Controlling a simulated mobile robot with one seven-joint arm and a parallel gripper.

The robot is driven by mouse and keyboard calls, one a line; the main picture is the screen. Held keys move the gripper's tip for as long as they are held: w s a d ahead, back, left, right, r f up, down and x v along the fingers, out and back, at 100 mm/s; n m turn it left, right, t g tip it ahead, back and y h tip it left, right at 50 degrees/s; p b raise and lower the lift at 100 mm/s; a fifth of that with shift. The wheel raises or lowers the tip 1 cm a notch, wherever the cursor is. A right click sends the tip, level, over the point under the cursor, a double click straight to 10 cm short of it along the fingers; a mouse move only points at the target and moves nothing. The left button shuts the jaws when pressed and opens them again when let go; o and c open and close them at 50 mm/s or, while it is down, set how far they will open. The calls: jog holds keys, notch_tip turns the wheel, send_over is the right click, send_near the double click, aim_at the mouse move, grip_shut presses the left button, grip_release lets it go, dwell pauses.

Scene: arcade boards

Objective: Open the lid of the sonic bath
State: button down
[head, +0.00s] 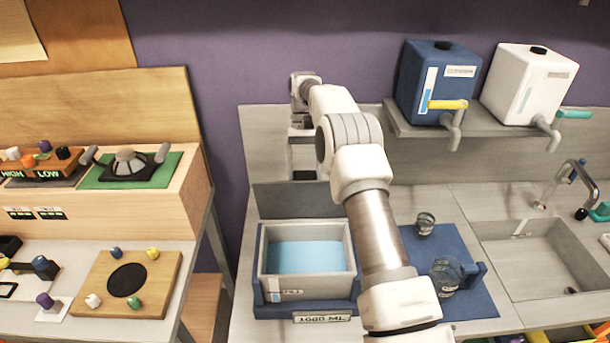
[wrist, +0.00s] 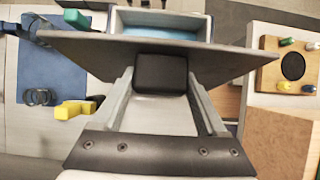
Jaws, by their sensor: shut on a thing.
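The sonic bath (head: 353,262) is a grey basin in a blue base, with light blue liquid showing inside. Its lid (head: 290,200) is a dark grey panel that stands raised along the back edge, leaving the basin uncovered. In the wrist view the lid (wrist: 90,48) shows nearly edge-on, with the basin (wrist: 160,17) beyond it. My gripper (wrist: 161,85) is behind the lid, its two fingers on either side of a black block-like handle (wrist: 162,72) and shut on it. In the head view my arm hides part of the basin's right side.
A blue mat (head: 480,300) with glass jars (head: 447,275) lies right of the bath, partly behind my arm. A sink (head: 540,260) is farther right. A blue tank (head: 435,85) and a white tank (head: 528,85) stand on a shelf. A wooden board (head: 165,285) is left.

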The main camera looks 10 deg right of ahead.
jog(key=shift+s+f, duration=0.1)
jog(key=shift+f, duration=0.25)
grip_release()
jog(key=shift+r, duration=0.1)
jog(key=shift+r, duration=0.1)
jog(key=r, duration=0.2)
jog(key=r+b, duration=0.1)
jog(key=r, duration=0.1)
jog(key=shift+d, duration=0.3)
jog(key=s+d+r+b, duration=0.1)
jog(key=d+r, duration=0.1)
jog(key=d, duration=0.1)
jog(key=s+d+r+b, duration=0.1)
jog(key=s+d+r, duration=0.1)
jog(key=d, duration=0.1)
jog(key=s+d+r+b, duration=0.1)
jog(key=s+d+r, duration=0.1)
jog(key=d, duration=0.1)
jog(key=shift+s+d+r, duration=0.25)
jog(key=shift+d+r, duration=0.1)
jog(key=shift+r, duration=0.05)
